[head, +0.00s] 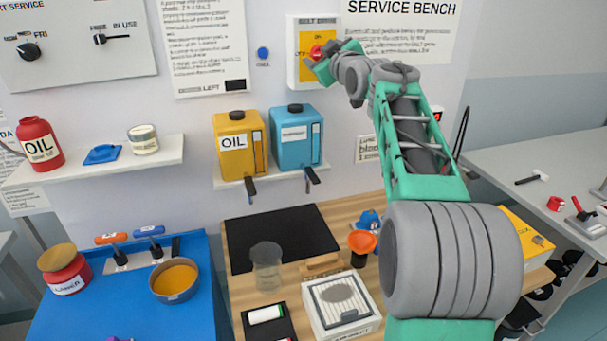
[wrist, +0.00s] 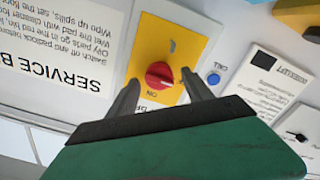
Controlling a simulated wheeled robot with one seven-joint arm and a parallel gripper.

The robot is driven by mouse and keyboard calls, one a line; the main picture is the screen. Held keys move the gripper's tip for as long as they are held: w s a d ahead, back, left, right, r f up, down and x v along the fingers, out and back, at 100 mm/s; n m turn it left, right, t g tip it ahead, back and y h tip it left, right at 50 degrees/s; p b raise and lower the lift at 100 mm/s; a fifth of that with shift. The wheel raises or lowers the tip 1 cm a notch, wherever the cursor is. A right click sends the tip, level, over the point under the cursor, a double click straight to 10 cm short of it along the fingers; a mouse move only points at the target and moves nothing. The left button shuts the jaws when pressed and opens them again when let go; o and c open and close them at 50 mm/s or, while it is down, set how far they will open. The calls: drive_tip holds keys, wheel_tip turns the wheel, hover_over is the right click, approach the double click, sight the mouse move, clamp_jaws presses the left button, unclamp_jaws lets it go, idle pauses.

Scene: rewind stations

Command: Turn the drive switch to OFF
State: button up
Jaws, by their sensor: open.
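The drive switch is a red round knob (head: 316,52) on a yellow plate (head: 305,41) in a white wall box marked BELT DRIVE. In the wrist view the red knob (wrist: 159,75) shows upside down, with an ON label just below it in the picture. A pale mark lies on the knob near the ON side; its exact angle is hard to tell. My gripper (head: 331,59) is at the box, partly covering it in the head view. In the wrist view my gripper (wrist: 160,79) is open, one finger on either side of the knob. I cannot tell whether they touch it.
A blue button (head: 263,53) is on the wall left of the box. Below are a yellow oil can (head: 238,143) and a blue can (head: 296,137) on a shelf. A SERVICE BENCH sign (head: 400,30) hangs to the right. The wall around the box is flat.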

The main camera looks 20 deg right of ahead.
drive_tip(key=r+m+p, duration=0.1)
drive_tip(key=m+p, duration=0.2)
drive_tip(key=shift+r+p, duration=0.1)
drive_tip(key=shift+p, duration=0.2)
drive_tip(key=m+p, duration=0.3)
drive_tip(key=p, duration=0.3)
drive_tip(key=shift+d+m, duration=0.1)
drive_tip(key=shift+m, duration=0.3)
drive_tip(key=shift+s+d+f+b, duration=0.1)
drive_tip(key=shift+s+f+b, duration=0.65)
drive_tip(key=shift+b, duration=0.45)
drive_tip(key=s+b, duration=0.3)
drive_tip(key=s, duration=0.4)
drive_tip(key=s+a+f+g+b, duration=0.1)
drive_tip(key=s+a+f+g, duration=0.2)
drive_tip(key=f, duration=0.6)
drive_tip(key=s+a+f+g+b, duration=0.2)
drive_tip(key=s+a+f+g, duration=0.1)
drive_tip(key=s+a+f, duration=0.2)
drive_tip(key=s+a+f+g+b, duration=0.1)
drive_tip(key=s+a+f+g, duration=0.2)
drive_tip(key=s+f, duration=0.4)
drive_tip(key=shift+a+f+b, duration=0.4)
drive_tip(key=shift+a+f, duration=0.5)
drive_tip(key=shift+f, duration=2.7)
